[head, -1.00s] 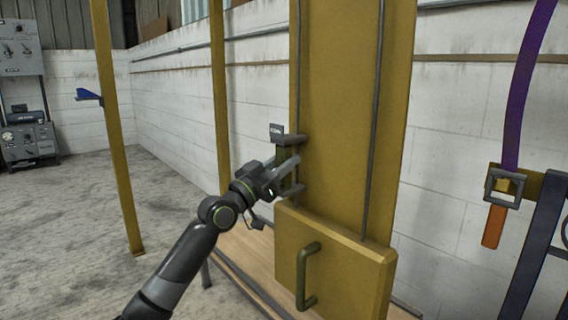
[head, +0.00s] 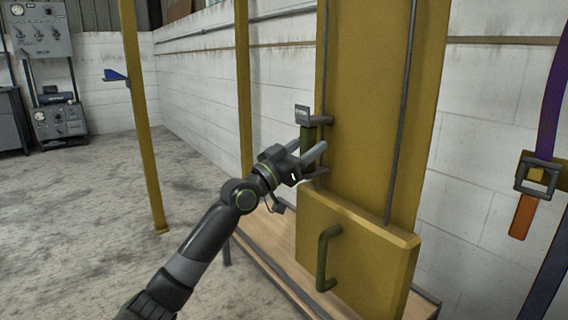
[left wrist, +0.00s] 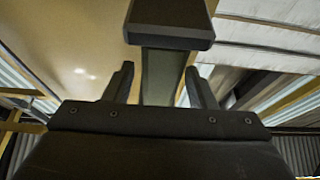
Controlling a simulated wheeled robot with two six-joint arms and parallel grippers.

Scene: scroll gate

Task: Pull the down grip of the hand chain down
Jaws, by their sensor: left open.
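The down grip (head: 307,133) is an upright dark green bar at the left edge of the yellow column, held between two dark brackets under a small labelled plate (head: 302,113). My left gripper (head: 311,146) is open at the grip, with its fingers on either side of it. In the left wrist view the green grip (left wrist: 160,75) stands between the two spread fingers (left wrist: 160,82), with visible gaps on both sides. A dark block (left wrist: 170,20) caps it above. My right gripper is not in view.
A yellow gate box (head: 358,245) with a green handle (head: 325,258) sits below the grip, close to my left arm. A purple strap (head: 552,120) with an orange end hangs at the right. A yellow post (head: 147,130) stands left. Open floor lies at the left.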

